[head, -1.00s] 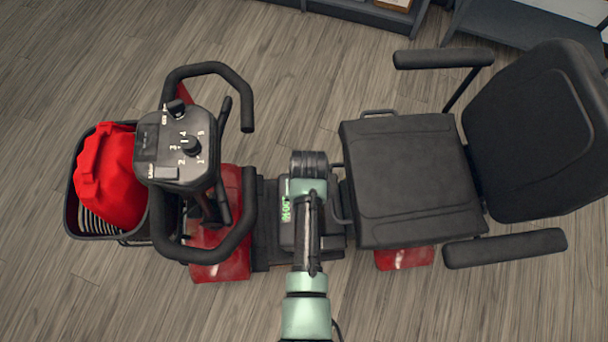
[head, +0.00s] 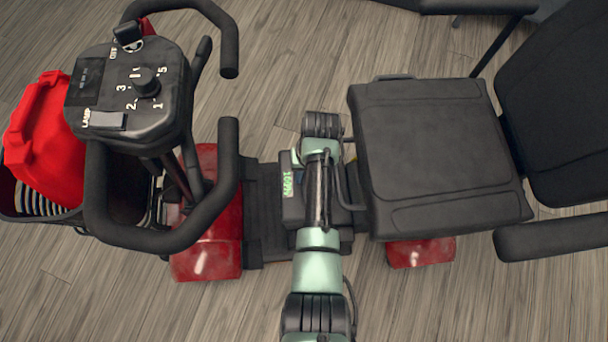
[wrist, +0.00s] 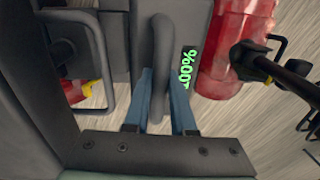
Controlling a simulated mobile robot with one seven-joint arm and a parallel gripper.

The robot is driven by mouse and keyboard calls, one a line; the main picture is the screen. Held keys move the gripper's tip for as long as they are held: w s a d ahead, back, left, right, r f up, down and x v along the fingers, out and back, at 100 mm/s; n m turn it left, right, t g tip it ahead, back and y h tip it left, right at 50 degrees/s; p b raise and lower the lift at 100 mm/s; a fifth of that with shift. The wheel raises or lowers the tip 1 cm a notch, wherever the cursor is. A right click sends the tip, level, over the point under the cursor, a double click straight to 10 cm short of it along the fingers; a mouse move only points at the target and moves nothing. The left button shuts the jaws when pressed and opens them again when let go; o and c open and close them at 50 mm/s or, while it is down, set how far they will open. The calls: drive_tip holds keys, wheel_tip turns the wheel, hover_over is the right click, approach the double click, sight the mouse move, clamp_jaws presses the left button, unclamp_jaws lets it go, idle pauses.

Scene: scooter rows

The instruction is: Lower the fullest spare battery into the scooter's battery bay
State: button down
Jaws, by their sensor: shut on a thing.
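A dark grey battery (head: 293,207) with a green charge display shows under my arm in the head view, above the scooter's floorboard (head: 265,212), between tiller and seat. In the wrist view the battery (wrist: 198,18) has a bar handle (wrist: 161,45), and its display (wrist: 187,68) appears to read 100%. My gripper (wrist: 160,75) is shut on the handle, with one blue finger on each side. My arm covers part of the battery in the head view. The battery bay is hidden, and I cannot tell how high the battery is above it.
The black seat (head: 430,155) is close on the right. The tiller's handlebar (head: 228,150) and control panel (head: 130,90) stand on the left, beside a basket holding a red item (head: 45,140). Bare wooden floor (head: 300,60) lies around the scooter.

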drive_tip(key=w+f+b, duration=0.1)
drive_tip(key=f+b, duration=0.3)
drive_tip(key=b, duration=0.1)
drive_tip(key=w+d+f+b, duration=0.1)
drive_tip(key=w+f+b, duration=0.1)
drive_tip(key=f+b, duration=0.2)
drive_tip(key=w+d+f+b, duration=0.1)
drive_tip(key=f+b, duration=0.3)
drive_tip(key=b, duration=0.1)
drive_tip(key=shift+w+f+b, duration=0.25)
drive_tip(key=shift+w+b, duration=0.05)
drive_tip(key=shift+a+f, duration=0.1)
drive_tip(key=shift+f, duration=0.1)
wheel_tip(320, 180, down, 12)
drive_tip(key=b, duration=1.2)
idle(0.5)
drive_tip(key=shift+s+a+f+b, duration=0.1)
drive_tip(key=shift+s+f+b, duration=0.15)
drive_tip(key=shift+f, duration=0.3)
idle(1.0)
drive_tip(key=c, duration=0.7)
unclamp_jaws()
wheel_tip(320, 180, up, 10)
drive_tip(key=p, duration=0.6)
drive_tip(key=shift+p, duration=0.3)
